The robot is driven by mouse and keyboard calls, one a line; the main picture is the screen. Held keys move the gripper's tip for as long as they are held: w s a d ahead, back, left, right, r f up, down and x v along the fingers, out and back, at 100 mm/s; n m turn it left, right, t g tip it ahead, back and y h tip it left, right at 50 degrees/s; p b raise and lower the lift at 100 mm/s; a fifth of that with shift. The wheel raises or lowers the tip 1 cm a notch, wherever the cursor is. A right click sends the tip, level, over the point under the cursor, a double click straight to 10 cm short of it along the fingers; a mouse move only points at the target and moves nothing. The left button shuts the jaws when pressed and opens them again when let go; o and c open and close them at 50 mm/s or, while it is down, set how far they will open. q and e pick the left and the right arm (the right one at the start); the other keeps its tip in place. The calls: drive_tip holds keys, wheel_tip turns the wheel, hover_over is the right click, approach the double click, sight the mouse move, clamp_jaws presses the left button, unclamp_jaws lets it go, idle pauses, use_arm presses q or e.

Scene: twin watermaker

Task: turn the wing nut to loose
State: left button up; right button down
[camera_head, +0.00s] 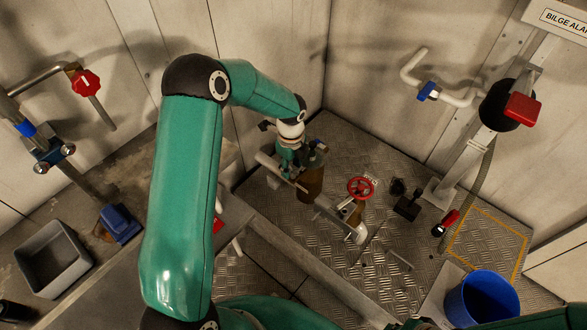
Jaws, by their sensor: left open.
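My left arm reaches in from the left and bends down over the metal floor. My left gripper (293,177) is open at its end, small in the view, close above a pale horizontal pipe beside a brown cylindrical housing (311,185). I cannot make out a wing nut; it is too small or hidden by the gripper and wrist. I cannot tell whether the fingers touch anything. My right gripper is not in view.
A red handwheel (361,188) stands on the pipework right of the gripper. A blue bucket (482,299) is at the lower right. A grey bin (52,260) and a blue block (119,224) sit at the left. Walls close in behind.

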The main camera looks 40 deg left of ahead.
use_arm(q)
drive_tip(key=shift+f, duration=0.5)
